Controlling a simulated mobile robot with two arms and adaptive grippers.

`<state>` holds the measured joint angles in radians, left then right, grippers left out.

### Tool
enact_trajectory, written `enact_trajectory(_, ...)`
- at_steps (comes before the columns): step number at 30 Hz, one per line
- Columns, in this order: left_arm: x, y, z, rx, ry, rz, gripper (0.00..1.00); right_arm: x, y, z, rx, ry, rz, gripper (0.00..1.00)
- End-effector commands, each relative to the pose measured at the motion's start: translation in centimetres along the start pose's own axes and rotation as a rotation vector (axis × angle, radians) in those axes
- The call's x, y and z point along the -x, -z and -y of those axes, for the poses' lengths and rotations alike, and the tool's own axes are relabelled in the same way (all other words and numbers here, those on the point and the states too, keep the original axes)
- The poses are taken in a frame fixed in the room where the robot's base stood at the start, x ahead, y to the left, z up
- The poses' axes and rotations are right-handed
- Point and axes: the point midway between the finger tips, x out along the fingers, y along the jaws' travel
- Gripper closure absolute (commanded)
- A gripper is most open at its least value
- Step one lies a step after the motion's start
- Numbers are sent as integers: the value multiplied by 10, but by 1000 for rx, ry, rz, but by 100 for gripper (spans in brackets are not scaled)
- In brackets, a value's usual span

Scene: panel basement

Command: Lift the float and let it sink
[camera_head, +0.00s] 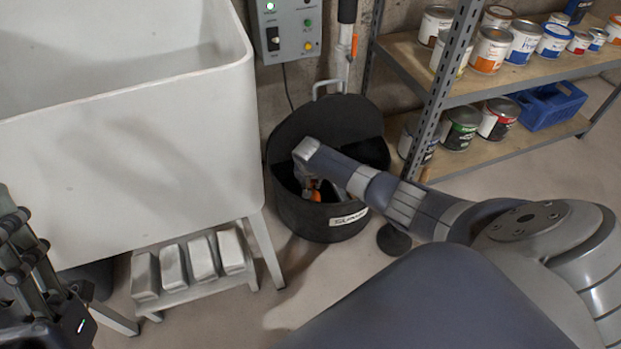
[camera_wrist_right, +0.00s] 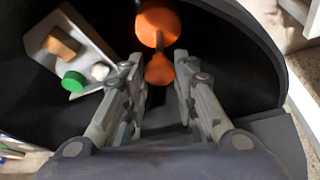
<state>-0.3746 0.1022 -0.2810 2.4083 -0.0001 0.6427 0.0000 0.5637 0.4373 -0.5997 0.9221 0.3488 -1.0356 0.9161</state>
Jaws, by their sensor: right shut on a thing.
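The black round sump tub (camera_head: 297,130) stands on the floor with a pale label on its front. My right gripper (camera_head: 313,185) reaches down into it, largely hidden by my wrist. Orange parts of the float (camera_head: 315,195) show beside the fingers. In the right wrist view the orange float (camera_wrist_right: 158,22) has a round upper part and a narrower orange end between the fingertips of my right gripper (camera_wrist_right: 160,82), which is shut on it. My left gripper (camera_head: 25,250) is at the left edge, away from the tub; its finger opening is unclear.
A white sink (camera_head: 130,140) stands left of the tub, with a low rack of pale blocks (camera_head: 190,265) below. A control box (camera_head: 287,28) hangs behind. A metal shelf (camera_head: 495,80) with paint cans and a blue crate (camera_head: 548,105) stands right.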

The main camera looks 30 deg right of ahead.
Motion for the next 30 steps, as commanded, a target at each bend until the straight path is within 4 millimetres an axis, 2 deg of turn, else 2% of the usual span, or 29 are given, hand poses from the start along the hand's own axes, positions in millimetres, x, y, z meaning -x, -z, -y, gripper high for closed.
enact_trajectory(1,0,0,0,0,0,0,60,2,7,1,1,6,-15,100)
enact_trajectory(3,0,0,0,0,0,-1,60,2,6,1,1,6,-14,100)
enact_trajectory(4,0,0,0,0,0,-1,60,2,6,1,1,6,-14,69)
enact_trajectory(6,0,0,0,0,0,-1,60,2,6,1,1,6,-13,53)
enact_trajectory(20,0,0,0,1,0,-1,60,4,1,0,1,2,-2,52)
enact_trajectory(26,0,0,0,1,0,-2,60,22,1,0,2,3,-3,52)
enact_trajectory(30,0,0,0,0,0,-2,60,41,1,1,2,5,-4,52)
